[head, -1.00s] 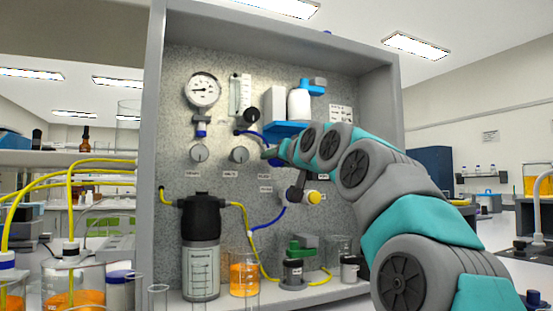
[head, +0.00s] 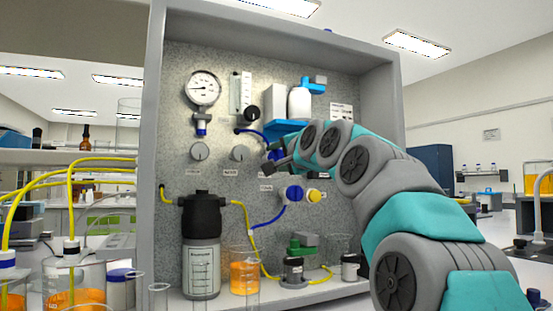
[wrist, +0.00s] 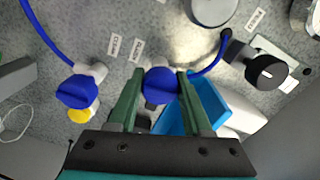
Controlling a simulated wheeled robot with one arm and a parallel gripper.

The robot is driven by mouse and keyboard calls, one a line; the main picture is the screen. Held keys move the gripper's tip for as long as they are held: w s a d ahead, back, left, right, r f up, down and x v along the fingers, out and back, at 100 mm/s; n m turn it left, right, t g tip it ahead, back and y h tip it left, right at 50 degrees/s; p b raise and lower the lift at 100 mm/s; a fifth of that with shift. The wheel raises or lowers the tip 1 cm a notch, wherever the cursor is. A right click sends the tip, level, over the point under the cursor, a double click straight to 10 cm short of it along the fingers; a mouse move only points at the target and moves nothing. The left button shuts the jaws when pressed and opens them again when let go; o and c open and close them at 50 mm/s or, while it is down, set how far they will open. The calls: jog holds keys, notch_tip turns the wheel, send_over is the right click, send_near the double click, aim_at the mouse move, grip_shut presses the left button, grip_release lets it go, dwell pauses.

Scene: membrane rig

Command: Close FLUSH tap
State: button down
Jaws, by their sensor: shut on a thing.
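A blue tap handle (wrist: 160,86) sits on the panel between the two green fingers of my gripper (wrist: 158,90) in the wrist view. The fingers are shut on it from both sides. Small labels (wrist: 137,50) are above the held tap, too small to read surely.
A blue shelf (wrist: 205,105) lies close right of the fingers in the wrist view. A black knob (wrist: 266,72) and blue tubing (wrist: 213,68) are nearby. In the head view a black-topped bottle (head: 201,245) and an orange beaker (head: 244,272) stand on the cabinet floor.

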jog(key=shift+m, duration=0.8)
jog(key=shift+c, duration=1.7)
grip_release()
jog(key=shift+s+d, duration=0.1)
jog(key=b+v, duration=0.1)
jog(key=v, duration=0.6)
jog(key=shift+s, duration=0.25)
jog(key=shift+s+d, duration=0.1)
